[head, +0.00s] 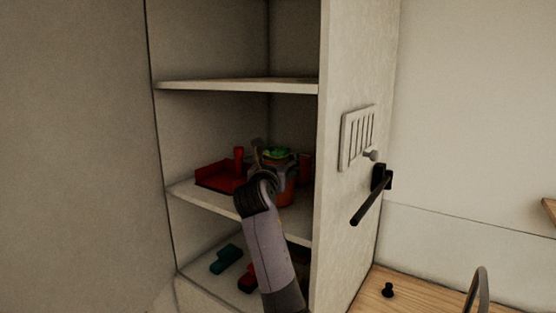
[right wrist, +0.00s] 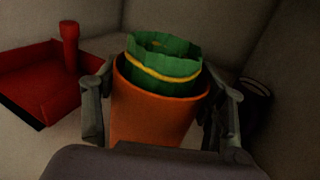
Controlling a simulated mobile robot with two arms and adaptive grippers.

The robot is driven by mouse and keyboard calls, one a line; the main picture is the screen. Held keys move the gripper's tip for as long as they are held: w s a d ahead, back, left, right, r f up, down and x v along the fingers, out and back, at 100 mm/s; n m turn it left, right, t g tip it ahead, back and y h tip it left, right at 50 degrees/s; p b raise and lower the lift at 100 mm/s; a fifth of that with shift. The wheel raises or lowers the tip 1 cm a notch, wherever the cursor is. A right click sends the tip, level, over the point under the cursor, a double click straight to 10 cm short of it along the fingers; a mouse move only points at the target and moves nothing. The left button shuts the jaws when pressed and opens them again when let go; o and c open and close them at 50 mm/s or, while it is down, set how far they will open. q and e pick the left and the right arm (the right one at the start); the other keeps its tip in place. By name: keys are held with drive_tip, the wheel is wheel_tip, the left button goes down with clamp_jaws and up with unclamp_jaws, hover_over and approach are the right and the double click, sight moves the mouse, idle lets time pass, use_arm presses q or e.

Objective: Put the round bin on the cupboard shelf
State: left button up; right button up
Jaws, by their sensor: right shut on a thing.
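The round bin (head: 289,188) is orange, with a green, crinkled thing with a yellow band inside it. It stands upright at the middle cupboard shelf (head: 232,209), towards the shelf's right side. In the right wrist view the bin (right wrist: 150,115) fills the space between the fingers. My right gripper (right wrist: 157,104) is shut on it, one finger on each side. In the head view my own wrist hides the bin's lower part, so I cannot tell whether its base touches the shelf. My left gripper is not in view.
A red tray (head: 214,179) with an upright red post is left of the bin. A dark rounded object (right wrist: 256,92) is to its right. The lower level holds a teal piece (head: 226,259) and a red piece (head: 247,279). The cupboard's side wall (head: 345,80) bounds the right.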

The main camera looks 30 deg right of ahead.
drive_tip(key=o, duration=1.9)
drive_tip(key=shift+s+a, duration=0.3)
drive_tip(key=b+v, duration=0.4)
drive_tip(key=v, duration=0.7)
drive_tip(key=shift+s+a, duration=0.1)
